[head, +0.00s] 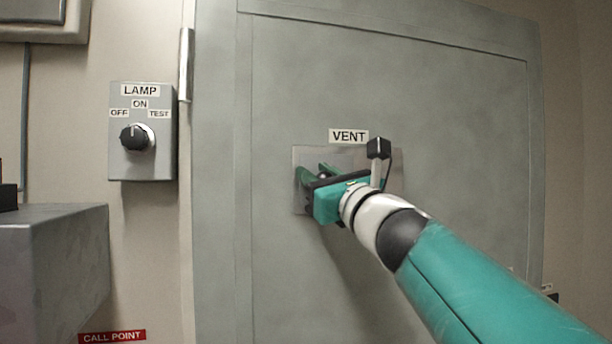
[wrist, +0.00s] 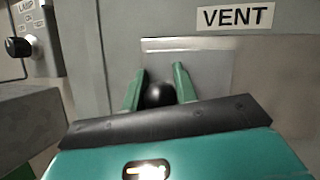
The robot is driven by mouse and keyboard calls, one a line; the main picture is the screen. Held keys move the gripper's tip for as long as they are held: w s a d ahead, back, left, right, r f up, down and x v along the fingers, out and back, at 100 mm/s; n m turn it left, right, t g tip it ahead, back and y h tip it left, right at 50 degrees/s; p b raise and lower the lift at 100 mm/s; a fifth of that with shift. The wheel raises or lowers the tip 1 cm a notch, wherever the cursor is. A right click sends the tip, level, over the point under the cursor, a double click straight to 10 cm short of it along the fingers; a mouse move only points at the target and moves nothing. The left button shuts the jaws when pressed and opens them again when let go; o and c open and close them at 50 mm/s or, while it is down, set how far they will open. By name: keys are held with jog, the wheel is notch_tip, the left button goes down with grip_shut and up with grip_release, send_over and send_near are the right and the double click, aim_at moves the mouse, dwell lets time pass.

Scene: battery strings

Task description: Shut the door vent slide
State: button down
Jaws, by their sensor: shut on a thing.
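The vent slide plate (head: 304,158) is a grey metal panel on the grey door (head: 440,110), below the VENT label (head: 348,136). In the wrist view the plate (wrist: 205,62) lies behind my fingers. My gripper (head: 318,172) is at the left part of the plate. In the wrist view my gripper (wrist: 158,90) has its two green fingers on either side of a round black knob (wrist: 159,94), shut on it. The lower part of the knob is hidden by my gripper body. My wrist and arm hide the lower right of the plate.
A LAMP switch box (head: 142,130) with a black dial is on the wall left of the door. A grey cabinet (head: 55,265) stands at the lower left. A red CALL POINT label (head: 112,337) is low on the wall. The door face around the vent is flat and clear.

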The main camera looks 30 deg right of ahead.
jog(key=shift+a, duration=0.25)
jog(key=c, duration=1.1)
grip_release()
jog(key=shift+w+a, duration=0.1)
jog(key=shift+a, duration=0.05)
jog(key=shift+d, duration=0.25)
jog(key=shift+s+a, duration=0.1)
jog(key=shift+s, duration=0.1)
jog(key=v, duration=1.3)
jog(key=shift+s+f, duration=0.15)
jog(key=shift+s, duration=0.15)
